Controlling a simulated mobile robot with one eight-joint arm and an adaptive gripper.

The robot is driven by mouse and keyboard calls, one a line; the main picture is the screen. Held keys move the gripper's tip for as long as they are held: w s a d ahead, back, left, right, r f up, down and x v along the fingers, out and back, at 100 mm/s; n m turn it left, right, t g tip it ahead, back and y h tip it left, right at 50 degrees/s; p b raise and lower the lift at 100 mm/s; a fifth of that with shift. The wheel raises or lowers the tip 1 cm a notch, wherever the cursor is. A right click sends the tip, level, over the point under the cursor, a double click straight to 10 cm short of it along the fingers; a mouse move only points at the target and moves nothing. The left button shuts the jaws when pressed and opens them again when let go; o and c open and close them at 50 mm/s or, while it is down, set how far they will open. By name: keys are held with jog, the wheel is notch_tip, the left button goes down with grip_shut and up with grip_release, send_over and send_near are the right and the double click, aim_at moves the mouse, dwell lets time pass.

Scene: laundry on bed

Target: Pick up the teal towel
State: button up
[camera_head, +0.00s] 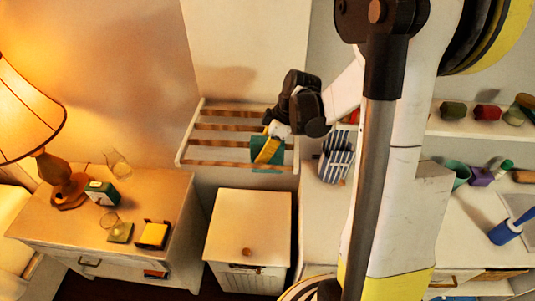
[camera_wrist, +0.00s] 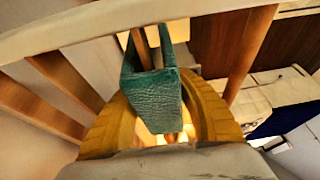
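The teal towel (camera_wrist: 152,98) hangs folded over a wooden bar of the wall rack. It also shows in the head view (camera_head: 276,154), partly hidden behind my gripper. My gripper (camera_wrist: 158,88) is at the towel, with its yellow fingers apart, one on either side of it. The towel lies between the fingers, close to both. A bright gap shows below the towel between the fingers. In the head view my gripper (camera_head: 265,148) reaches down over the rack's right end.
The wall rack (camera_head: 187,142) has a pale frame and several wooden bars, close around my fingers. A white cabinet (camera_head: 250,215) stands below it. A nightstand (camera_head: 45,225) with a lamp (camera_head: 25,115) is at left. A striped cup (camera_head: 336,160) stands on the right counter.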

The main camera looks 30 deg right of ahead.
jog(key=shift+r, duration=0.1)
jog(key=shift+c, duration=0.4)
jog(key=shift+r+p, duration=0.2)
jog(key=shift+p, duration=0.2)
notch_tip(320, 180, up, 18)
jog(key=p, duration=0.2)
jog(key=shift+p, duration=0.4)
notch_tip(320, 180, up, 15)
jog(key=p, duration=1.1)
